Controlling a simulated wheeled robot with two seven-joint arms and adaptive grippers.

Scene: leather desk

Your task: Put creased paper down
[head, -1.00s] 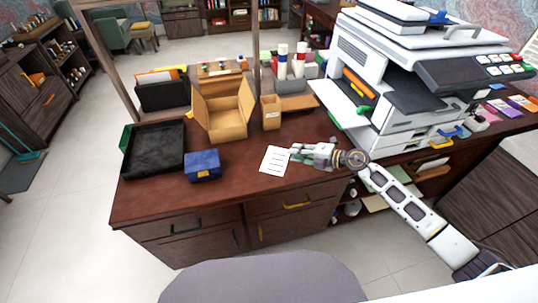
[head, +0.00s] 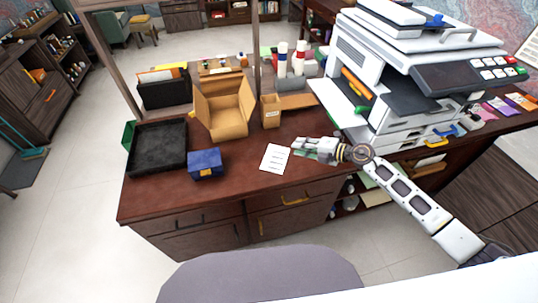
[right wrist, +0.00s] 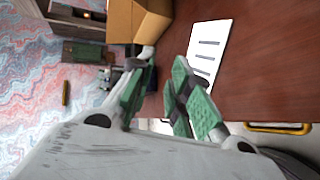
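The paper (head: 274,158) is a white sheet with several dark lines. It lies on the brown desk (head: 235,188) near the front edge, and its top looks flat; I cannot make out creases. It also shows in the right wrist view (right wrist: 208,48), beside and beyond the finger on the right. My right gripper (head: 298,148) is just right of the paper, with green finger pads. In the right wrist view its fingers (right wrist: 158,85) stand apart with nothing between them. My left gripper is not in view.
A blue box (head: 205,164) and a black tray (head: 157,148) sit left of the paper. An open cardboard box (head: 224,118) and a small cardboard holder (head: 271,112) stand behind. A large printer (head: 400,85) fills the right side. Desk in front of the blue box is clear.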

